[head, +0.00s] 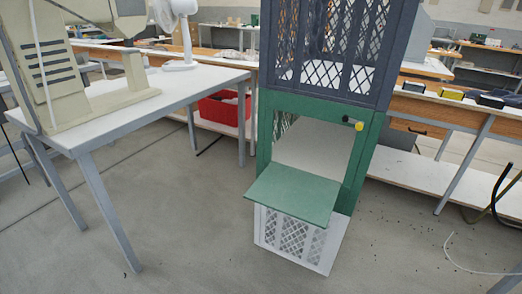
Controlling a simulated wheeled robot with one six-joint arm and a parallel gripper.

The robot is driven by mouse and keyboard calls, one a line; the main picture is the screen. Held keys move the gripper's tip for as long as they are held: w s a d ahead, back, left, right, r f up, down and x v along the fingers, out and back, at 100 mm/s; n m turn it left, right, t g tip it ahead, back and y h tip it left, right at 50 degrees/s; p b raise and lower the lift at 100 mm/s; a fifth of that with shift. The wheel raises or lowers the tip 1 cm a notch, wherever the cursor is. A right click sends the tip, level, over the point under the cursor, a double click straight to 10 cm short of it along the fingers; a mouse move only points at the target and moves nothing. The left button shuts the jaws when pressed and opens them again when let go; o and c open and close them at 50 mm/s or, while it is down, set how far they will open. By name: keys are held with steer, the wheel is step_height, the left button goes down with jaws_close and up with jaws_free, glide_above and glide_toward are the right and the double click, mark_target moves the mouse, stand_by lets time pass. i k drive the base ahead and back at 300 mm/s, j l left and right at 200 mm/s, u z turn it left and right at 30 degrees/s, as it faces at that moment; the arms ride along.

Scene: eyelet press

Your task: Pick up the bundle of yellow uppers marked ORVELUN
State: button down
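I see no bundle of yellow uppers and no ORVELUN marking that I can read. A small dark box with a yellow top (451,94) lies on the right-hand bench, too small to tell what it is. The eyelet press may be the tall green machine (262,150) with a dark mesh guard (335,45) above and a green shelf (293,194) sticking out in front; the shelf is bare. My gripper is not in view.
A white table (180,92) stands at left, carrying a beige machine (60,75) and a white fan (180,30). A red crate (222,108) sits behind it. Benches line the back and right. A curved hose (497,200) is at the right edge. Floor at front is clear.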

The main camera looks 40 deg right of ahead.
mark_target(448, 93)
steer(key=z, duration=1.6)
